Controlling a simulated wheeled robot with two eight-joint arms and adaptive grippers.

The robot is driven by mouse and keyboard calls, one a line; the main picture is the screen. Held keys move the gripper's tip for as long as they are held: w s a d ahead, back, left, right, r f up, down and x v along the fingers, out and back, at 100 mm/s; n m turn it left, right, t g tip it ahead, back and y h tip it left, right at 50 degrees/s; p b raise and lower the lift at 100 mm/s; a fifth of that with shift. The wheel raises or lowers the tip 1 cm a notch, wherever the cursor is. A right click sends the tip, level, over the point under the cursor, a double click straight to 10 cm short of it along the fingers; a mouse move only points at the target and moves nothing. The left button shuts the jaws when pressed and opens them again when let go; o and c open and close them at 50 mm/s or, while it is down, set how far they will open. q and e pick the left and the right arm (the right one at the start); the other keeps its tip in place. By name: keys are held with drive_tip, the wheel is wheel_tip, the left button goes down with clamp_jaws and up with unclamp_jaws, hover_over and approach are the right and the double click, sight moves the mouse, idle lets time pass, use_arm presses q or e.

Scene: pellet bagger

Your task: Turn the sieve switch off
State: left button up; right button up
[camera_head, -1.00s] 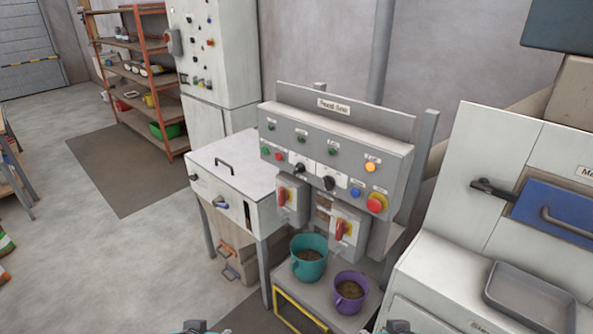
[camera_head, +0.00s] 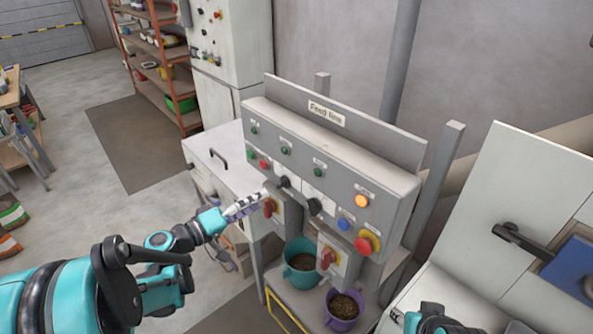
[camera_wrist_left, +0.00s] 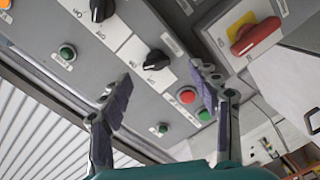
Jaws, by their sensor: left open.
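The grey Feed line panel (camera_head: 330,165) carries two black rotary knobs, a left one (camera_head: 284,182) and a right one (camera_head: 315,206). Both also show in the left wrist view, the left knob (camera_wrist_left: 155,60) between and beyond my fingertips, the other (camera_wrist_left: 102,10) at the top edge. Their small labels are too blurred to tell which is the sieve switch. My left gripper (camera_head: 243,208) is open and empty, its fingers pointing at the panel's left part, apart from the knobs. In the left wrist view its two fingers (camera_wrist_left: 163,80) are spread. My right gripper's fingers are not seen.
Below the panel are a left red rotary handle (camera_head: 268,207) and a right one (camera_head: 327,258). A red emergency button (camera_head: 366,243) is at right. A teal bucket (camera_head: 301,276) and a purple bucket (camera_head: 343,322) stand underneath. A white cabinet (camera_head: 500,200) is at right.

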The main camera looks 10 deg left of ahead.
sight(283, 183)
use_arm(q)
drive_tip(key=b+x, duration=0.1)
drive_tip(key=x, duration=0.6)
drive_tip(key=shift+w+r+t, duration=0.3)
drive_tip(key=shift+w+r, duration=0.3)
drive_tip(key=shift+r, duration=0.1)
drive_tip(key=shift+a, duration=0.1)
drive_tip(key=shift+c, duration=0.4)
drive_tip(key=c, duration=1.1)
